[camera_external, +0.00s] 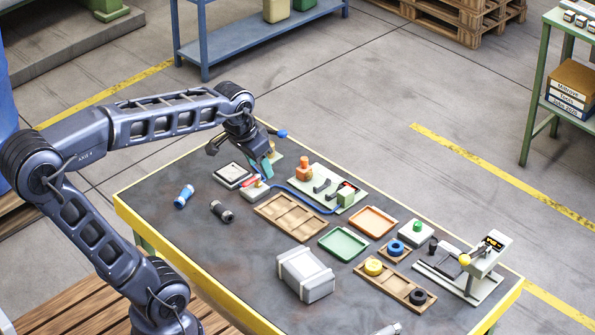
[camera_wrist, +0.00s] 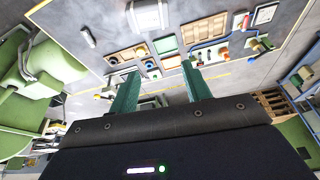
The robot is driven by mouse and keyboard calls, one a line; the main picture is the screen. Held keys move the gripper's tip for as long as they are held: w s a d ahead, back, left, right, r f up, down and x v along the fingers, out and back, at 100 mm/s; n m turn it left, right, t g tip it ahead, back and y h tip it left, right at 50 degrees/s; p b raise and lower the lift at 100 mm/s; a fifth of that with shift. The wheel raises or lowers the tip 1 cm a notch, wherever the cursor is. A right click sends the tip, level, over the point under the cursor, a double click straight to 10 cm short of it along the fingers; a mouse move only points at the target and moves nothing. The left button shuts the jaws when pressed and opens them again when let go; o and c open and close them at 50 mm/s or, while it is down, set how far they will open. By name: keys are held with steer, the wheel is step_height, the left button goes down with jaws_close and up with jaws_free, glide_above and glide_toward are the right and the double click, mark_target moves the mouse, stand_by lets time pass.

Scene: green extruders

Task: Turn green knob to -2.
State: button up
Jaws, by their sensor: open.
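The green knob (camera_external: 389,226) sits on a small pale box (camera_external: 387,236) toward the right half of the table. Its number marks are too small to read in the external view, and I cannot clearly pick out the knob in the wrist view. My gripper (camera_external: 266,172) is over the back left part of the table, well to the left of the knob and apart from it. In the wrist view my gripper (camera_wrist: 160,68) shows two green fingers spread wide, with nothing held between them.
A fixture with a yellow ball (camera_external: 464,259) stands right of the knob. The blue-ball lever (camera_external: 283,134) is behind my gripper. The front left tabletop is mostly clear.

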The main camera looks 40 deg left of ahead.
steer(key=w+d+m+g, duration=0.1)
steer(key=w+d+m, duration=0.15)
steer(key=w, duration=1.25)
steer(key=m+g, duration=0.3)
glide_above(418, 223)
step_height(418, 223, down, 29)
step_height(418, 223, down, 11)
steer(key=shift+r, duration=0.15)
steer(key=c, duration=1)
